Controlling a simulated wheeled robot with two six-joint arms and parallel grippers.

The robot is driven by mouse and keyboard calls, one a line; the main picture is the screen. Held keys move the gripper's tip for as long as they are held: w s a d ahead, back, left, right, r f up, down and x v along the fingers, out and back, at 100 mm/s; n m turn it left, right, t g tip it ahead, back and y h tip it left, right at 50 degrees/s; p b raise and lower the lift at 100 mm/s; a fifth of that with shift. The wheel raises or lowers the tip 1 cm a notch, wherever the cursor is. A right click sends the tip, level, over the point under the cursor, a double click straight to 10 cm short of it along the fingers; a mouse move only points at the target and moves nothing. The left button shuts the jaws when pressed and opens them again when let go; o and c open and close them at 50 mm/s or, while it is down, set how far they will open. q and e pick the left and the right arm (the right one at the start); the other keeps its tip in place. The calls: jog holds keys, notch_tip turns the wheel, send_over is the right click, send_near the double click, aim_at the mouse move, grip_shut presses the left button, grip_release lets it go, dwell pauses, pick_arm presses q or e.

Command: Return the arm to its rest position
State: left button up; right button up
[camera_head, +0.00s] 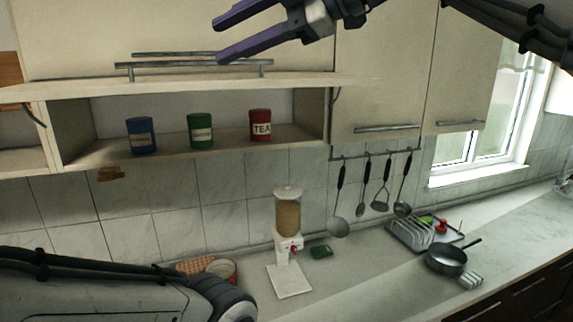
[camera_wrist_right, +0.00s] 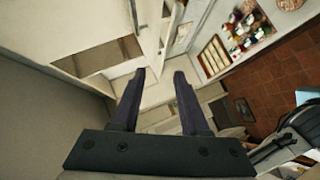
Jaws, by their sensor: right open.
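My right gripper (camera_head: 219,40) is at the top of the head view, its two purple fingers apart and empty, in front of the upper cabinet doors. In the right wrist view the open fingers (camera_wrist_right: 159,74) hold nothing. A blue pot (camera_head: 141,136), a green pot (camera_head: 201,131) and a red pot labelled TEA (camera_head: 261,125) stand upright in a row on the open shelf (camera_head: 230,143), below and apart from the gripper. Part of my left arm shows at the lower left, but its gripper is out of view.
The raised cabinet flap with a bar handle (camera_head: 195,67) is close to the right gripper. On the counter stand a dispenser (camera_head: 289,240), a dish rack (camera_head: 410,234) and a pan (camera_head: 453,257). Utensils (camera_head: 380,190) hang on the wall. The front counter middle is clear.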

jog(key=w+a+f+m+t+y+b, duration=0.1)
jog(key=w+a+f+m+t+b, duration=0.1)
jog(key=w+f+m+t+b, duration=0.75)
jog(key=s+d+f+m+g+h+b, duration=0.1)
jog(key=s+d+f+m+g+h, duration=0.2)
jog(key=f, duration=1)
jog(key=d+f+m+h+b, duration=0.15)
jog(key=f+m+h, duration=0.4)
jog(key=f, duration=0.75)
jog(key=s+d+f+m+g+h+b, duration=0.1)
jog(key=s+d+f+g, duration=0.15)
jog(key=s+f, duration=0.4)
jog(key=s+d+f+m+g+h+b, duration=0.1)
jog(key=s+d+f+g+h, duration=0.15)
jog(key=f, duration=0.75)
pick_arm(q)
notch_tip(320, 180, down, 16)
jog(key=b, duration=0.2)
jog(key=shift+s+a, duration=0.25)
jog(key=shift+s, duration=0.15)
pick_arm(e)
jog(key=s+d+f+g+h, duration=0.1)
jog(key=s+d+f+g, duration=0.2)
jog(key=s+f+g, duration=0.4)
jog(key=s+f, duration=0.5)
jog(key=s, duration=0.4)
jog(key=shift+s, duration=0.3)
